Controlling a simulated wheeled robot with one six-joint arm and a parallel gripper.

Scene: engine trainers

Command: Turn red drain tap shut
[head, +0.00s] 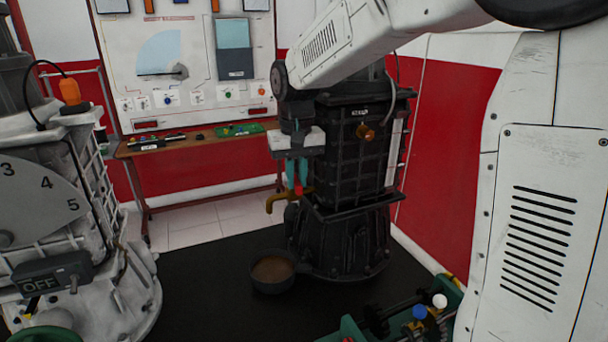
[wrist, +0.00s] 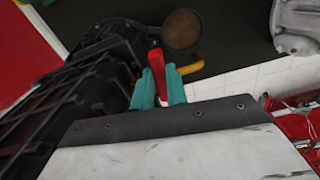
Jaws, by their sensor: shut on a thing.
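The red drain tap (head: 298,189) sits on a brass spout (head: 276,201) low on the black engine trainer (head: 352,150). My gripper (head: 297,183) points down at the tap, with its teal fingers on either side of the red handle. In the wrist view the red handle (wrist: 157,66) stands between the teal fingertips (wrist: 160,72), and my gripper is shut on it. The yellow spout (wrist: 190,67) shows just beyond the fingers. Part of the handle is hidden by the fingers, and I cannot tell how far it is turned.
A round pan with brown liquid (head: 273,272) stands on the black mat (head: 205,275) below the spout. A pale engine trainer (head: 75,220) stands at the left. A green crate with parts (head: 350,328) is at the front right. A wooden bench (head: 190,142) stands behind.

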